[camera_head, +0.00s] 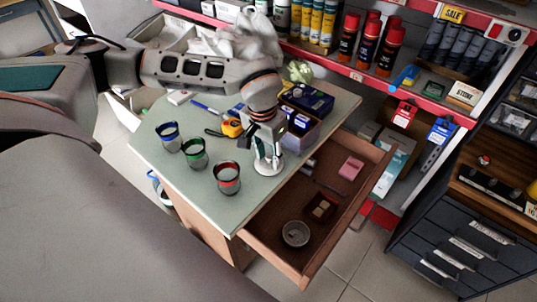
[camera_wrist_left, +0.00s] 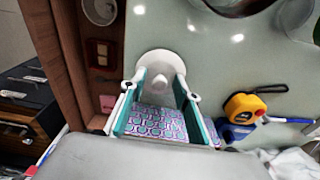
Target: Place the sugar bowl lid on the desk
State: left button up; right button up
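The white sugar bowl lid (camera_head: 268,167) lies on the pale green desk (camera_head: 215,205), near the edge by the open drawer. In the left wrist view the lid (camera_wrist_left: 157,58) is a white disc with a knob. My left gripper (camera_head: 268,151) points down right over it. In the wrist view the fingers (camera_wrist_left: 159,80) stand apart on either side of the knob, with gaps visible. A round grey bowl (camera_head: 295,234) sits in the drawer; I cannot tell if it is the sugar bowl. My right gripper is not in view.
Three cups with blue, green and red rims (camera_head: 227,178) stand on the desk's left and front. A yellow tape measure (camera_head: 231,128) and a box (camera_head: 300,130) are behind the gripper. The open drawer (camera_head: 330,222) also holds a pink item (camera_head: 351,167). Shelves stand behind.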

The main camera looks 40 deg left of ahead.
aim_at(267, 158)
pick_arm(q)
jog(key=shift+r, duration=0.1)
jog(key=r, duration=0.2)
jog(key=r+p, duration=0.1)
jog(key=r, duration=0.2)
jog(key=shift+s+r, duration=0.2)
jog(key=shift+r, duration=0.05)
notch_tip(267, 158, up, 7)
jog(key=s+p, duration=0.1)
jog(key=shift+f, duration=0.2)
